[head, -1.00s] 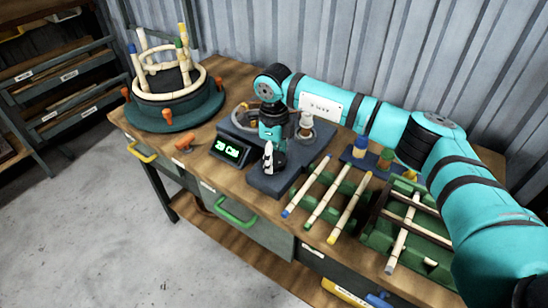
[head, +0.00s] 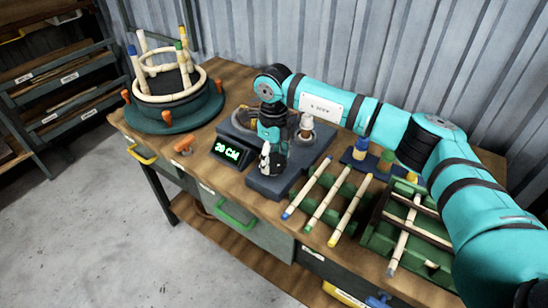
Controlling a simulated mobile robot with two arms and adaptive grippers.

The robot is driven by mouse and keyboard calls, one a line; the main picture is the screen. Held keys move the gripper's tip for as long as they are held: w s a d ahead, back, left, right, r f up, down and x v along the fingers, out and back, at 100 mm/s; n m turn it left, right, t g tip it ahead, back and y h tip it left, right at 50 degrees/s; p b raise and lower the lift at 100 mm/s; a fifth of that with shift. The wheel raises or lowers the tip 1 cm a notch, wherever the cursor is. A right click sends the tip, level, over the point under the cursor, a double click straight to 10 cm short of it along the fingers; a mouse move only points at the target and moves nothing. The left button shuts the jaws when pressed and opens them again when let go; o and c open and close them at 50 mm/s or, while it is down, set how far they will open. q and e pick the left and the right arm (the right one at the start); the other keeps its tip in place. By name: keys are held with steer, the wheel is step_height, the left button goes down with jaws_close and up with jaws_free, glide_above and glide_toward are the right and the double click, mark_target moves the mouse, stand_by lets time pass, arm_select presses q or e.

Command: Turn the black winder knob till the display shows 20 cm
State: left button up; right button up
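The winder (head: 284,180) is a dark grey block on the workbench. Its small display (head: 228,152) faces front left and reads "20 CM" in green. My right gripper (head: 267,168) points down over the front of the winder. The black knob cannot be made out; the gripper and wrist cover that spot. I cannot tell whether the fingers are open, or touch the knob. My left gripper is out of view.
A round fixture (head: 168,112) with upright rattan poles and orange clamps stands at the back left. An orange-handled tool (head: 183,146) lies by the display. Several tipped rattan sticks (head: 323,212) and a green rack (head: 378,238) lie to the right.

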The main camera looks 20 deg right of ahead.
mark_target(274, 161)
steer(key=o, duration=0.3)
steer(key=shift+o, duration=0.2)
step_height(274, 161, up, 12)
stand_by(0.4)
steer(key=shift+f, duration=0.1)
